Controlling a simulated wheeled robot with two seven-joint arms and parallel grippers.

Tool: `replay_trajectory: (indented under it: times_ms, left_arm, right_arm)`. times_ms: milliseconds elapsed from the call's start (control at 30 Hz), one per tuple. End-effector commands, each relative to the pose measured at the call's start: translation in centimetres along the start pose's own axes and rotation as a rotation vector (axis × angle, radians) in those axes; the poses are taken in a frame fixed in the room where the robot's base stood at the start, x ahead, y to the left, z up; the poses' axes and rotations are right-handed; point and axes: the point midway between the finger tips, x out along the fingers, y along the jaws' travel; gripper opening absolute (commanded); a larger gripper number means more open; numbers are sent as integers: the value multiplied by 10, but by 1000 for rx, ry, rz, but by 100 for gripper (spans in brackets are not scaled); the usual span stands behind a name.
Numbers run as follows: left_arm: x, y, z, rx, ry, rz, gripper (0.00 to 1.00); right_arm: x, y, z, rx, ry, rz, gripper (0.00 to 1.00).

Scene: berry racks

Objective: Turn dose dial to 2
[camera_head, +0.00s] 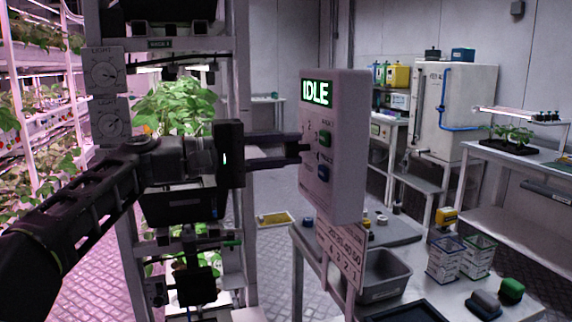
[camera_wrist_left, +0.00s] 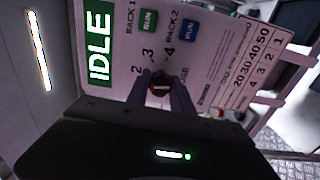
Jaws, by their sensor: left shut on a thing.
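A pale control box (camera_head: 347,140) stands upright, with a green "IDLE" screen (camera_head: 317,93), a green RUN button (camera_head: 324,139) and a blue RUN button (camera_head: 324,172). My left gripper (camera_head: 300,148) reaches it from the left, fingertips at the face beside the buttons. In the left wrist view the fingers (camera_wrist_left: 160,90) are shut on the small dark dose dial (camera_wrist_left: 160,88), with the numbers 2, 3 and 4 printed around it. The fingers cover most of the dial, and I cannot tell where it points. My right gripper is not in view.
A printed dose chart (camera_head: 344,254) hangs below the box. A plant rack with two light knobs (camera_head: 106,75) stands left, close to my left arm.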

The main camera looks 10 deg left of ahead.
Motion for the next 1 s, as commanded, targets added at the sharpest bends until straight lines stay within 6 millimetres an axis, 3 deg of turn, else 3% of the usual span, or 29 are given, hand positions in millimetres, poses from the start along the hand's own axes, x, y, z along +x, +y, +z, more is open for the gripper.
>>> replay_trajectory:
  times_ms: [300,833,867,1000]
  left_arm:
    - [0,-3,0,166,-2,-2,0]
    - [0,-1,0,200,-2,-3,0]
    - [0,-1,0,200,-2,-3,28]
    - [0,-1,0,200,-1,-2,40]
  right_arm:
    - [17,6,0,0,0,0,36]
    - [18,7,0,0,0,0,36]
    - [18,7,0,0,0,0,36]
    - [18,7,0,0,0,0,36]
